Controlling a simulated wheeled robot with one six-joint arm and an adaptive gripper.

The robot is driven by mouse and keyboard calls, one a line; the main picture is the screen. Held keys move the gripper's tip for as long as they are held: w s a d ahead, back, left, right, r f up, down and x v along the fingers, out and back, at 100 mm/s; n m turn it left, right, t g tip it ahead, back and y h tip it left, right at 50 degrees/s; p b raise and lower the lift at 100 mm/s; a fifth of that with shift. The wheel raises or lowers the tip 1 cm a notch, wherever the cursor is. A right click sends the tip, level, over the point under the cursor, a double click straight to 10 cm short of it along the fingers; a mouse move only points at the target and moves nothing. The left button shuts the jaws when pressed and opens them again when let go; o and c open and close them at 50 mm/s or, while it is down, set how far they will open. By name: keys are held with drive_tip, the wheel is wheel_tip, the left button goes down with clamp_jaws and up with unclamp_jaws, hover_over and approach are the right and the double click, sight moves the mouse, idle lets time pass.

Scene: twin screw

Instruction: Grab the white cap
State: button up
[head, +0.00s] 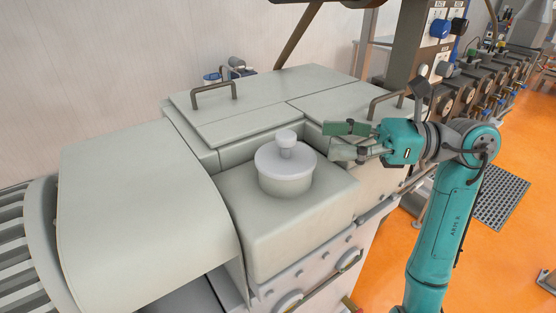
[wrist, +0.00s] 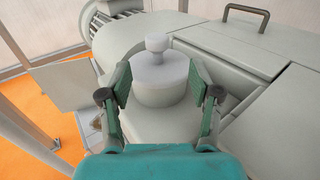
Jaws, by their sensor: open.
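The white cap (head: 285,158) is a round lid with a knob on top. It sits on a short cylindrical neck on the pale machine housing (head: 275,232). In the wrist view the cap (wrist: 158,72) is upright, straight ahead and between the two fingers in the picture. My gripper (head: 336,140) is open and empty, to the right of the cap in the head view with its fingers pointing left toward it. A gap shows between the fingertips and the cap there. In the wrist view my gripper (wrist: 158,85) has both fingers spread.
Flat machine covers with a dark handle (head: 213,92) lie behind the cap. Another handle (head: 386,102) stands close behind my gripper. A large rounded cover (head: 140,210) is at the left. Orange floor (head: 490,250) is open at the right, with a dark grate (head: 497,198).

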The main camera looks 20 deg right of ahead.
sight(287, 141)
drive_tip(key=shift+x, duration=4.2)
drive_tip(key=shift+s+a+f, duration=0.1)
drive_tip(key=shift+s, duration=0.05)
clamp_jaws()
